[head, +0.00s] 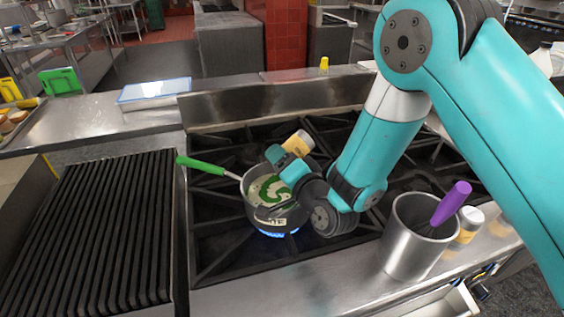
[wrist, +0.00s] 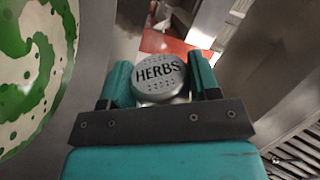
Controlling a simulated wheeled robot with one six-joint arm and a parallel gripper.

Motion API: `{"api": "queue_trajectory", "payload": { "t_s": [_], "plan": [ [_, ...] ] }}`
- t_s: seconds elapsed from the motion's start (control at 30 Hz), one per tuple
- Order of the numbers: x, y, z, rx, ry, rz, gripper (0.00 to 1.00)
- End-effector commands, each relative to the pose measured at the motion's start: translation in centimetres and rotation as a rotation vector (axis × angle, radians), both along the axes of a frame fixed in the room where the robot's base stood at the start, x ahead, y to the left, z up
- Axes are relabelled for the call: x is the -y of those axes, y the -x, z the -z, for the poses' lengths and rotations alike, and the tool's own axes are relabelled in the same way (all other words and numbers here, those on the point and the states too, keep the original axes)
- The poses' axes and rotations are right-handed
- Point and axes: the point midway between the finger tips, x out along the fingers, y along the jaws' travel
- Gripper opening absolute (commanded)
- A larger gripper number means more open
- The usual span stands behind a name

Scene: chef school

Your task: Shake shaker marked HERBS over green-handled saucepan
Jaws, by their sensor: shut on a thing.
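My gripper (head: 285,160) is shut on the shaker marked HERBS (wrist: 160,73), one finger on each side. The wrist view shows its grey perforated lid facing the camera, with the word readable. In the head view the shaker's yellow-and-white body (head: 299,142) sticks out tilted beyond the gripper, up and to the right. The green-handled saucepan (head: 259,216) stands on a burner with a blue flame. It holds pale liquid with green swirls and specks, also seen at the left of the wrist view (wrist: 22,75). My gripper is above the saucepan and hides part of it.
The green handle (head: 205,166) points left. A metal canister (head: 405,248) with a purple-handled utensil (head: 450,203) stands at the front right, beside another shaker (head: 468,225). A ribbed grill (head: 105,230) lies left of the stove. A small yellow object (head: 324,64) stands on the back ledge.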

Motion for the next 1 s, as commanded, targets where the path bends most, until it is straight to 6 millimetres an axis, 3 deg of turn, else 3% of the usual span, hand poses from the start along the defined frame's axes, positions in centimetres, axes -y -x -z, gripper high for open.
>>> {"api": "queue_trajectory", "payload": {
  "t_s": [0.3,0.63,0.77,1.0],
  "plan": [
    [0.0,0.0,-3.6,0.002,-0.001,0.0,0.27],
    [0.0,0.0,0.1,0.002,-0.001,0.0,0.27],
    [0.0,0.0,-0.5,0.002,-0.001,0.0,0.27],
    [0.0,0.0,-3.7,0.002,0.0,0.0,0.27]
  ]
}}
